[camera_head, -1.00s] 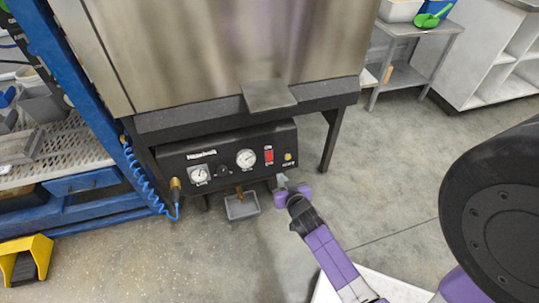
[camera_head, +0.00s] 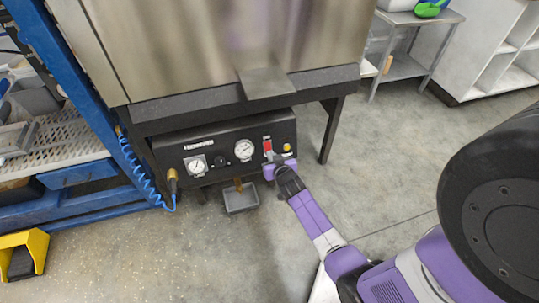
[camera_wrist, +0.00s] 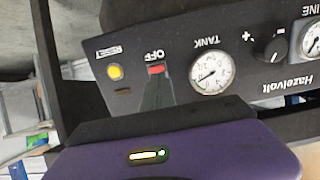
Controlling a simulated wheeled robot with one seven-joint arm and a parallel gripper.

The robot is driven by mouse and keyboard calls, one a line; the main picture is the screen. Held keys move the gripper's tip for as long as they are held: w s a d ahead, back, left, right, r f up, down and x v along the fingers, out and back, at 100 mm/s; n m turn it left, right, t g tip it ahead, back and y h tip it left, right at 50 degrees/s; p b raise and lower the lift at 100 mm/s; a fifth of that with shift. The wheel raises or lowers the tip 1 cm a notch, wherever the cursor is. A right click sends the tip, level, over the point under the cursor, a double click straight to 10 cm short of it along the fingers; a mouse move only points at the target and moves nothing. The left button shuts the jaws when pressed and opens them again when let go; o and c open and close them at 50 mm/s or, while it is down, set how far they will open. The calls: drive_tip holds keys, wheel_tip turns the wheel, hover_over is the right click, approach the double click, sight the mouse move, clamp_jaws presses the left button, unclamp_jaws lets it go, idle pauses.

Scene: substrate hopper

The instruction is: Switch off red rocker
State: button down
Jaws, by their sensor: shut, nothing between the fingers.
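The red rocker (camera_head: 267,145) sits on the black control panel (camera_head: 222,165), right of a round gauge. In the wrist view the rocker (camera_wrist: 156,70) shows upside down below the "OFF" label, partly covered by my gripper. My gripper (camera_head: 270,163) is shut and empty, at the front of the panel over the rocker's lower part. In the wrist view my gripper's dark fingers (camera_wrist: 157,88) reach up to the rocker. I cannot tell whether they touch it.
A yellow button (camera_head: 287,147) is right of the rocker. The tank gauge (camera_head: 244,149), a black knob (camera_head: 216,150) and another gauge (camera_head: 196,165) are to the left. A small grey tray (camera_head: 241,199) is below the panel. Open floor lies to the right.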

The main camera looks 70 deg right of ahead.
sight(267, 146)
drive_tip(key=shift+x, duration=1.5)
drive_tip(key=shift+w+d+f+b, duration=0.15)
drive_tip(key=shift+d+f+b, duration=0.05)
drive_tip(key=shift+b, duration=0.45)
drive_tip(key=shift+r, duration=0.15)
drive_tip(key=shift+w+d+r+p, duration=0.15)
drive_tip(key=shift+d+r+p, duration=0.1)
drive_tip(key=shift+r+p, duration=0.5)
